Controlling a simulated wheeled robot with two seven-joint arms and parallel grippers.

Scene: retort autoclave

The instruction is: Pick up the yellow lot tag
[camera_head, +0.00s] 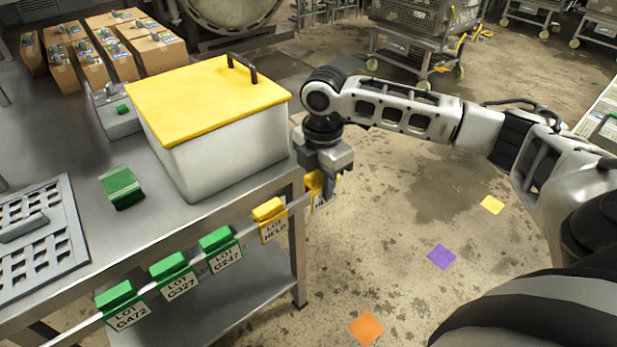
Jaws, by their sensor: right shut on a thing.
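My right gripper (325,185) is shut on a yellow lot tag (313,183) at the right end of the rail along the table's front edge. A second yellow lot tag (270,221), marked LOT HELD, hangs on the rail just left of the gripper. My left gripper is not in view.
Green lot tags (220,249) hang further left on the rail. On the steel table (75,150) stand a white bin with a yellow lid (205,95), a green block (121,186), a perforated tray (70,225) and cartons (150,48).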

